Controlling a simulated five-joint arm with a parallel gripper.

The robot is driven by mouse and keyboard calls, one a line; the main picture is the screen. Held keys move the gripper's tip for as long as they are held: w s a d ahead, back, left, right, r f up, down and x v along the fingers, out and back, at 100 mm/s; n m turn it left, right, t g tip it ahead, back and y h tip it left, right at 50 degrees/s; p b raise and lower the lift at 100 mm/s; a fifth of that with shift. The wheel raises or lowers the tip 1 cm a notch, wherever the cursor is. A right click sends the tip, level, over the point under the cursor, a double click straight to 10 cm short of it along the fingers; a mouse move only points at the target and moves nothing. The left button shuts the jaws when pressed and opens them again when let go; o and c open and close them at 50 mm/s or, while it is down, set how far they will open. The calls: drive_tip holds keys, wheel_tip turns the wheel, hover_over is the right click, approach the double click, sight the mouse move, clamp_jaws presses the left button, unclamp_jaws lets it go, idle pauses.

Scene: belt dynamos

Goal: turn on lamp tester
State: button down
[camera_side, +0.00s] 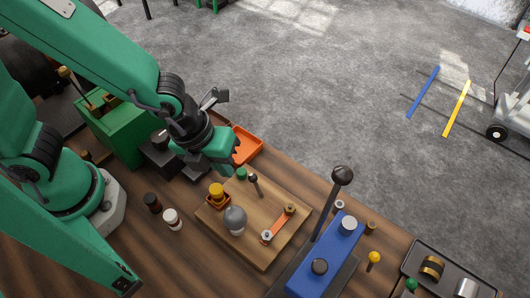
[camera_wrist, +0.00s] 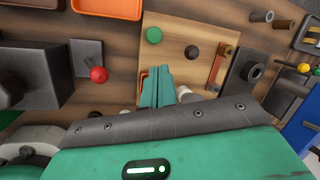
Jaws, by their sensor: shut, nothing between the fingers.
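A wooden board (camera_side: 255,250), which looks like the lamp tester, lies on the bench and also shows in the wrist view (camera_wrist: 180,30). It carries a grey, unlit bulb (camera_side: 235,220), a yellow cap (camera_side: 216,189), a green knob (camera_side: 241,173), a small dark-knobbed lever (camera_side: 254,181) and an orange strip (camera_side: 279,225). In the wrist view the green knob (camera_wrist: 153,35) and dark knob (camera_wrist: 192,52) lie beyond my fingertips. My gripper (camera_side: 228,171) is shut and empty, above the board's back-left edge. The fingers (camera_wrist: 157,70) partly hide the bulb and yellow cap area.
A tall black-knobbed lever (camera_side: 333,195) on a blue box (camera_side: 325,262) stands right of the board. An orange tray (camera_side: 246,146) is behind my gripper. Two small bottles (camera_side: 172,218) stand to the left. A red knob (camera_wrist: 98,74) shows at left in the wrist view.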

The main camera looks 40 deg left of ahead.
drive_tip(key=shift+w+d+f, duration=0.15)
drive_tip(key=shift+w+d, duration=0.25)
drive_tip(key=shift+d, duration=0.15)
drive_tip(key=shift+w+d+f, duration=0.1)
drive_tip(key=shift+w+d, duration=0.25)
drive_tip(key=shift+d, duration=0.2)
drive_tip(key=shift+d+r+g+y, duration=0.25)
drive_tip(key=shift+d+g+y, duration=0.15)
drive_tip(key=shift+d, duration=0.25)
drive_tip(key=shift+d+r, duration=0.2)
drive_tip(key=shift+d, duration=0.3)
drive_tip(key=shift+d+r, duration=0.15)
drive_tip(key=shift+d, duration=1.35)
drive_tip(key=shift+d+f, duration=0.1)
drive_tip(key=shift+d, duration=0.8)
drive_tip(key=shift+r, duration=0.8)
